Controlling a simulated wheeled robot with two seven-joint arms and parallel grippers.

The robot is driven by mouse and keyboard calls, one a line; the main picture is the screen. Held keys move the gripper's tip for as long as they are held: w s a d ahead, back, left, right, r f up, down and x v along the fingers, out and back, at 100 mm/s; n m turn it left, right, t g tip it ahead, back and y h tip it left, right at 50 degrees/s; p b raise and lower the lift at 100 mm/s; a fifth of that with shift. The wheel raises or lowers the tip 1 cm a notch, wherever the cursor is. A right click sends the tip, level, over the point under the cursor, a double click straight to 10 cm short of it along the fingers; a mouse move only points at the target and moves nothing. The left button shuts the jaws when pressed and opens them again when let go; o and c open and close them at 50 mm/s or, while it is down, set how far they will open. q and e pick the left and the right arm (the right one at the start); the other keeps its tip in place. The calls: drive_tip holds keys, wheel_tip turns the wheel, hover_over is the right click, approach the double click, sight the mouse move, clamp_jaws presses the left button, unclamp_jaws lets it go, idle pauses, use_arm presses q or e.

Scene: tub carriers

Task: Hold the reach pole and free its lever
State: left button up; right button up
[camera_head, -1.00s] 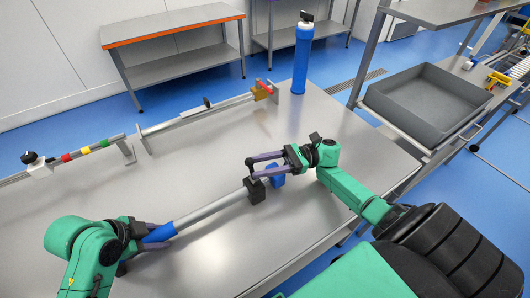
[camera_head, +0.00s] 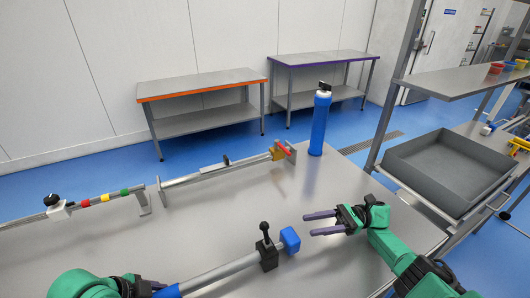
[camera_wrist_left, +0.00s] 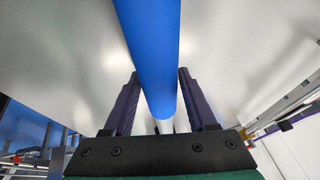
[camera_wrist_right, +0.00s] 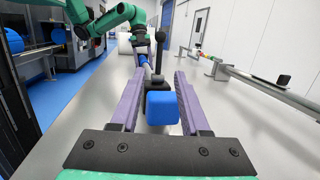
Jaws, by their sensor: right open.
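The reach pole (camera_head: 225,268) is a silver shaft with a blue grip at its left end and a blue end block (camera_head: 290,240) at its right. A black collar (camera_head: 268,258) near that end carries a short black lever (camera_head: 265,232) with a round knob, standing upright. My left gripper (camera_wrist_left: 158,75) is shut around the blue grip; the head view mostly cuts it off. My right gripper (camera_head: 309,224) is open and empty, just right of the blue end block. In the right wrist view the end block (camera_wrist_right: 162,107) shows between its fingers, with the lever (camera_wrist_right: 160,55) behind.
Behind lie a rail with coloured bands (camera_head: 105,197) and a silver bar (camera_head: 215,172) with a red-tipped end. A blue cylinder (camera_head: 319,125) stands upright near the table's back edge. A grey tub (camera_head: 430,186) is off to the right. The table between is clear.

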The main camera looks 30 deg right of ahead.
use_arm(q)
drive_tip(key=shift+o, duration=1)
drive_tip(key=v, duration=1.2)
